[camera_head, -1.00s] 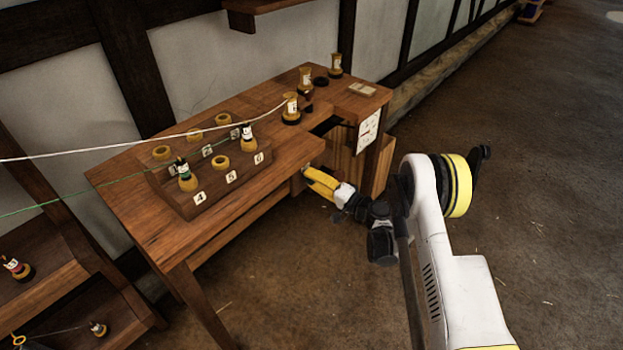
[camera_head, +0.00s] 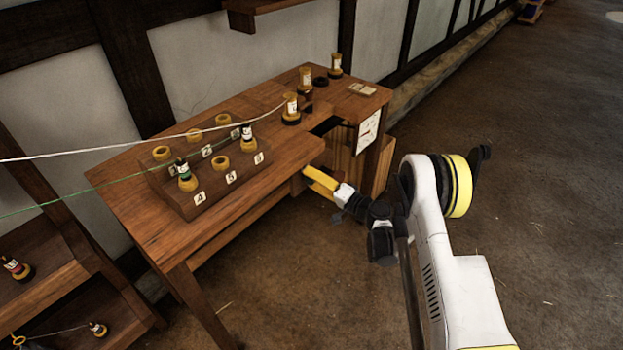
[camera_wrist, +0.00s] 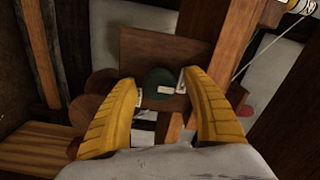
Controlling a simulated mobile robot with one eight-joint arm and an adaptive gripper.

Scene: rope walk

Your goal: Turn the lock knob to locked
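A dark green round knob (camera_wrist: 157,80) with a pale mark sits on a brown wooden panel (camera_wrist: 140,45) in the wrist view. Small white labels (camera_wrist: 181,82) are beside it. My gripper (camera_wrist: 160,79) is open, with one yellow finger at each side of the knob in that view. I cannot tell whether the fingers touch it. In the head view my gripper (camera_head: 312,177) reaches in under the front edge of the wooden bench (camera_head: 130,205), and the knob is hidden there.
A rack (camera_head: 215,203) with numbered places and several bobbins stands on the bench. More bobbins (camera_head: 291,108) stand at the back right, near an opening in the bench top. A white card (camera_head: 368,130) is on the bench's right side. Open floor lies to the right.

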